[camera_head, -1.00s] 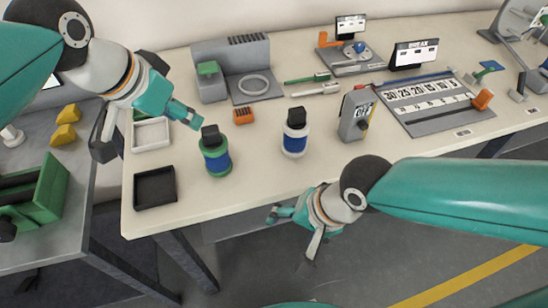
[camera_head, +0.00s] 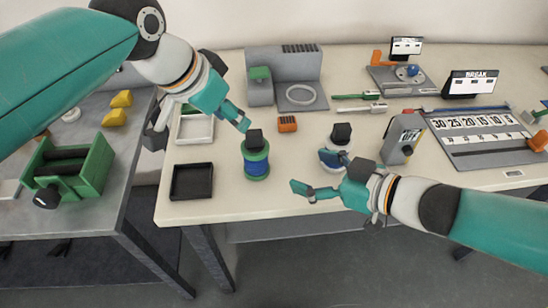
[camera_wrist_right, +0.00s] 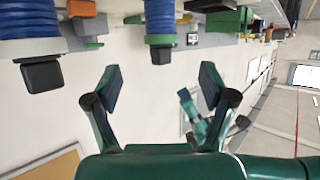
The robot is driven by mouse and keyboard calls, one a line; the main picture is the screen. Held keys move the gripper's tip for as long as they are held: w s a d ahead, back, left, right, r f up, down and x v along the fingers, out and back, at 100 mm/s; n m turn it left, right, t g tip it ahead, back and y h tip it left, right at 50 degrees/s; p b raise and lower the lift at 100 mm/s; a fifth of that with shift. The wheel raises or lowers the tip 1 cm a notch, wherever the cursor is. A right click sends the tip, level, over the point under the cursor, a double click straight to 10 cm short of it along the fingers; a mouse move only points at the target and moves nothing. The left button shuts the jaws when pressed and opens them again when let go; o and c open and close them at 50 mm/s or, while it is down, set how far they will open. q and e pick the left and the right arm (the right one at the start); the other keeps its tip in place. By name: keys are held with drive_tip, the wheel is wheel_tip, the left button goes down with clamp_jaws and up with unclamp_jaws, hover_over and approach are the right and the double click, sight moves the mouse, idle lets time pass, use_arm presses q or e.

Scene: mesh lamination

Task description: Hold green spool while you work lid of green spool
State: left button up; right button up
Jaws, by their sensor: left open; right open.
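The green spool (camera_head: 257,170) stands upright on the light table, with green flanges, blue winding and a black lid (camera_head: 255,138) on top. In the right wrist view its lid (camera_wrist_right: 160,56) shows at the top centre. My left gripper (camera_head: 238,118) is open, just above and left of the lid, without visible contact. My right gripper (camera_head: 315,174) is open and empty, right of the green spool near the table's front edge. It partly hides the white spool with a black lid (camera_head: 341,132). In the wrist view the right fingers (camera_wrist_right: 155,85) are spread with nothing between.
A black tray (camera_head: 175,194) and a white tray (camera_head: 180,138) lie left of the green spool. An orange block (camera_head: 287,124) sits behind it. A grey switch box (camera_head: 402,138) stands to the right. The table's front edge is close.

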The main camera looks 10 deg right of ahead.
sight(255, 155)
drive_tip(key=x, duration=1.6)
drive_tip(key=shift+f, duration=0.15)
clamp_jaws()
idle(0.9)
